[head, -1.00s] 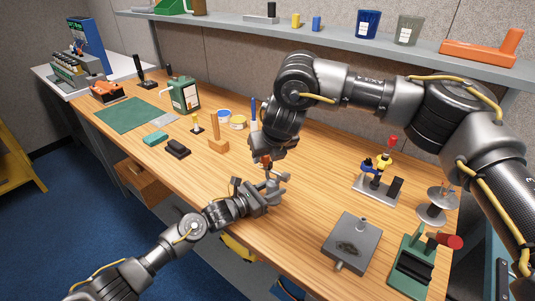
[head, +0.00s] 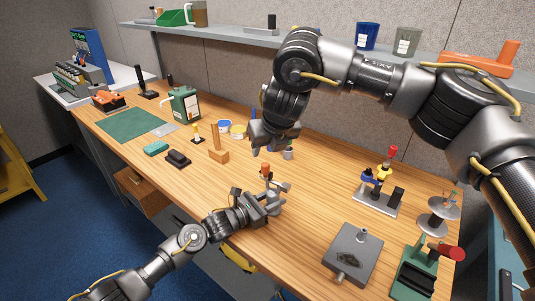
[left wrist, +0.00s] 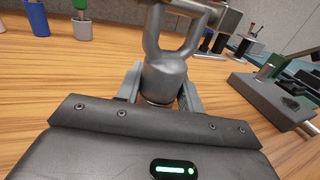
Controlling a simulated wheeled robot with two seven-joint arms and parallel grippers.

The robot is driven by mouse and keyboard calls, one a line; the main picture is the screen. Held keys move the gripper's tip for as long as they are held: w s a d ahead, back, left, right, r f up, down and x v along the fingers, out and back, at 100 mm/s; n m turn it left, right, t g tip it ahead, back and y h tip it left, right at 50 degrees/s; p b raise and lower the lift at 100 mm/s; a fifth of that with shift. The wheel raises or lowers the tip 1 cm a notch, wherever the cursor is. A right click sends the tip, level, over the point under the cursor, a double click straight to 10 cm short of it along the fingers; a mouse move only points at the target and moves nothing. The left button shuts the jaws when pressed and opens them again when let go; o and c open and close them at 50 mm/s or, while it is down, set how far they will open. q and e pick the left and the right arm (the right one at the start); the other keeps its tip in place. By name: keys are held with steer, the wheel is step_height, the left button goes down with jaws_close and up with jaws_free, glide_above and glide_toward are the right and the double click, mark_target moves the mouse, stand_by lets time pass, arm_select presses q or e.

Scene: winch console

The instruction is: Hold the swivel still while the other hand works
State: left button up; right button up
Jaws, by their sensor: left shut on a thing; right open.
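The grey metal swivel (left wrist: 165,78) stands between the jaws of my left gripper in the left wrist view, its forked loop rising toward the top edge. In the head view my left gripper (head: 268,204) is shut on the swivel (head: 281,187) near the table's front edge. A small orange-topped piece (head: 266,171) stands at the swivel; whether it is seated in it I cannot tell. My right gripper (head: 262,141) is open, above the table behind the swivel and apart from it.
A grey box with a stub (head: 352,254), a green device with a red knob (head: 417,270) and a small stand with coloured parts (head: 379,190) occupy the right. Bare wood lies between.

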stand_by(0.4)
arm_select(q)
steer(key=o, duration=1.4)
steer(key=shift+c, duration=0.2)
steer(key=v, duration=1.2)
